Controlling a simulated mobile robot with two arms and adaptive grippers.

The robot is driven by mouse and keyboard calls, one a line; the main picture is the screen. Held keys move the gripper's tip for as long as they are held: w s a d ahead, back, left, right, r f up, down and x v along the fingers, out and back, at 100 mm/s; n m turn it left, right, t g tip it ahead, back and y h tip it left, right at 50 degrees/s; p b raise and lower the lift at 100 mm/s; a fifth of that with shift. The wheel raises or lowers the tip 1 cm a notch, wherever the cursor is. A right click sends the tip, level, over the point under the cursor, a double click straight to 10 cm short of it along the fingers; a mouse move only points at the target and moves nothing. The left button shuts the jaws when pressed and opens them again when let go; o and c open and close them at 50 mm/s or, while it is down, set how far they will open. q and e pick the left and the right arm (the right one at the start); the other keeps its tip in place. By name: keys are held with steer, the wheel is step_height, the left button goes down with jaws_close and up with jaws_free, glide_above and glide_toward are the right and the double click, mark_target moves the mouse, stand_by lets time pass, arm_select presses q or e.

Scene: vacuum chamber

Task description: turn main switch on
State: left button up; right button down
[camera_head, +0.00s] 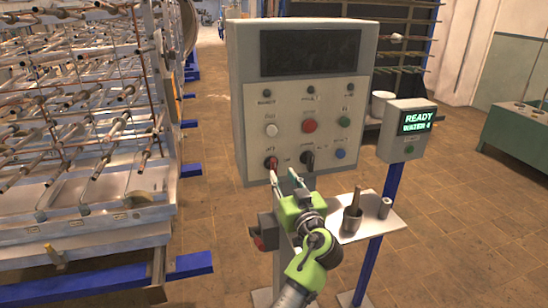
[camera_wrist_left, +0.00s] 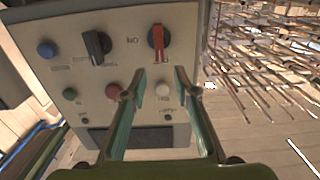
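A grey control panel (camera_head: 236,100) stands upright on a pedestal. Low on its face is a red-handled rotary switch (camera_head: 271,163), with a black rotary knob (camera_head: 307,159) to its right. I cannot read their labels. In the left wrist view the panel appears upside down; the red switch (camera_wrist_left: 157,42) has an upright handle, and the black knob (camera_wrist_left: 96,46) is to its left. My left gripper (camera_head: 282,176) is in front of the panel's lower edge, near the red switch. In the left wrist view its fingers (camera_wrist_left: 154,84) are apart with nothing between them. My right gripper is not in view.
White (camera_head: 271,130), red (camera_head: 309,126), green (camera_head: 344,122) and blue (camera_head: 340,154) buttons are on the panel. A small display box (camera_head: 405,145) reads "READY". A shelf (camera_head: 385,226) holds a cup (camera_head: 352,222) and a small cylinder (camera_head: 385,208). A rack of rods (camera_head: 75,235) stands left.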

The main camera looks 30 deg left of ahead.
mark_target(275, 162)
arm_select(q)
steer(key=p+x, duration=0.2)
steer(key=x, duration=0.6)
steer(key=shift+w+a+r+p, duration=0.1)
steer(key=shift+w+p, duration=0.05)
steer(key=shift+p, duration=0.15)
steer(key=shift+w+a, duration=0.45)
steer(key=shift+a, duration=0.1)
jaws_close()
